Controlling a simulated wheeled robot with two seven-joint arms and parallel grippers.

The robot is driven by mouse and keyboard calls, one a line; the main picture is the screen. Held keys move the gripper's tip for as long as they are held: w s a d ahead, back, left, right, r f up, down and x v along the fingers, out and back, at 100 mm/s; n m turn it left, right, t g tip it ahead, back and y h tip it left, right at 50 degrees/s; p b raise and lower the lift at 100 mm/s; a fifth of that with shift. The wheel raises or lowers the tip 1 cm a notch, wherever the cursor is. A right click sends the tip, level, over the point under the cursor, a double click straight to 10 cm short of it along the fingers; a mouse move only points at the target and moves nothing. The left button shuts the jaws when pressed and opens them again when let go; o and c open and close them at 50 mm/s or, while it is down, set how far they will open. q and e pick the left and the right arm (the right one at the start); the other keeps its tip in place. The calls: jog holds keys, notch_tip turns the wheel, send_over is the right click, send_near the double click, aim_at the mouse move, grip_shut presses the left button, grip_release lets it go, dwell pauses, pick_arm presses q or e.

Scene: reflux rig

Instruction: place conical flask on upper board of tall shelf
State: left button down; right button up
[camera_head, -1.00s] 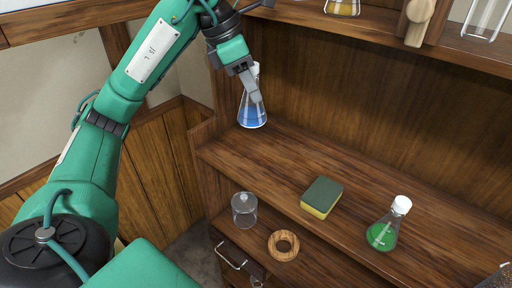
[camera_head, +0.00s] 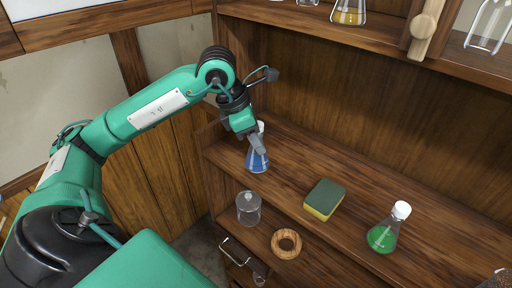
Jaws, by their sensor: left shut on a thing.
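My left gripper (camera_head: 256,146) is shut on a conical flask with blue liquid (camera_head: 257,161). The flask is nearly upright and shows over the left end of the shelf's middle board (camera_head: 285,160). I cannot tell whether its base touches that board. The gripper's fingers hide part of its neck and side. The upper board (camera_head: 385,37) of the tall shelf runs across the top right. A conical flask with yellow liquid (camera_head: 349,12) stands on it. A white-capped conical flask with green liquid (camera_head: 382,236) stands on the middle board at the right. My right gripper is not in view.
A green and yellow sponge (camera_head: 324,199) lies on the middle board. A wooden piece with a knob (camera_head: 424,27) and a clear glass vessel (camera_head: 488,28) are at the upper right.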

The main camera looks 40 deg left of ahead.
pick_arm(q)
jog(key=shift+f+p, duration=0.45)
jog(key=shift+f, duration=1.4)
jog(key=shift+f, duration=0.1)
jog(key=c, duration=1)
grip_release()
